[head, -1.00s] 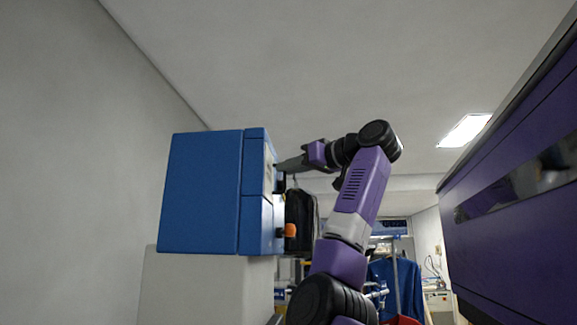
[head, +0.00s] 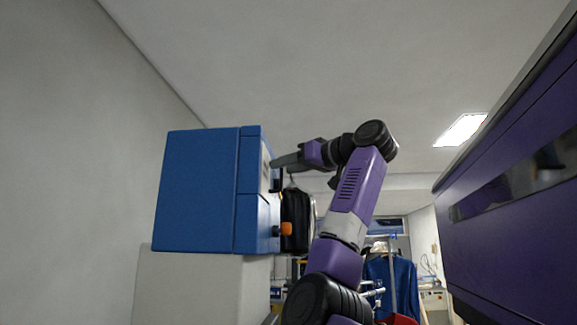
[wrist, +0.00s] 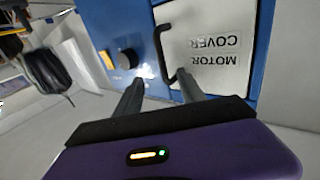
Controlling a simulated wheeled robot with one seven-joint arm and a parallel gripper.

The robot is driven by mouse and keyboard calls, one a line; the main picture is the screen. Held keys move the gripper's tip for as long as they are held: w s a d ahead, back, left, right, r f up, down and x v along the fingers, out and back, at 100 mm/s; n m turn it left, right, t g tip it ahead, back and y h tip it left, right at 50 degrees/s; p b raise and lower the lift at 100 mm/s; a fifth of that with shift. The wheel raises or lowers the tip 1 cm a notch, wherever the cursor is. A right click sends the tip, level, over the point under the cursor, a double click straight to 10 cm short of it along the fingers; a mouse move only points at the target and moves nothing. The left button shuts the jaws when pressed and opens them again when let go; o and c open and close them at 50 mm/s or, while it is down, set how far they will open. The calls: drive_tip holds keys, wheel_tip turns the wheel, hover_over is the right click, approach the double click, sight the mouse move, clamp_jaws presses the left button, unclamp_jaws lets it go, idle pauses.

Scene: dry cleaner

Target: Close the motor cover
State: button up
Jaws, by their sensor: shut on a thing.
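The motor cover is a white panel (wrist: 210,45) lettered "MOTOR COVER", upside down in the wrist view, set in the front of a blue machine (head: 200,190). A black bar handle (wrist: 157,45) stands on the panel's left side in that view. My gripper (wrist: 160,80) is at the lower end of this handle, with a finger on either side, shut on it. In the head view my gripper (head: 274,163) reaches the machine's front near its upper part. The cover lies within its blue surround; whether it is fully flush cannot be told.
A black knob (wrist: 128,59) and an orange knob (wrist: 106,60) sit beside the cover. The machine stands on a pale block (head: 190,290) by the left wall. A large purple cabinet (head: 515,215) is at the right. Hanging dark clothes (head: 297,220) are behind.

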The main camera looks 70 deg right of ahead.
drive_tip(key=b+v, duration=0.3)
drive_tip(key=v, duration=0.4)
drive_tip(key=shift+s, duration=0.4)
drive_tip(key=shift+a, duration=0.1)
drive_tip(key=shift+s, duration=0.1)
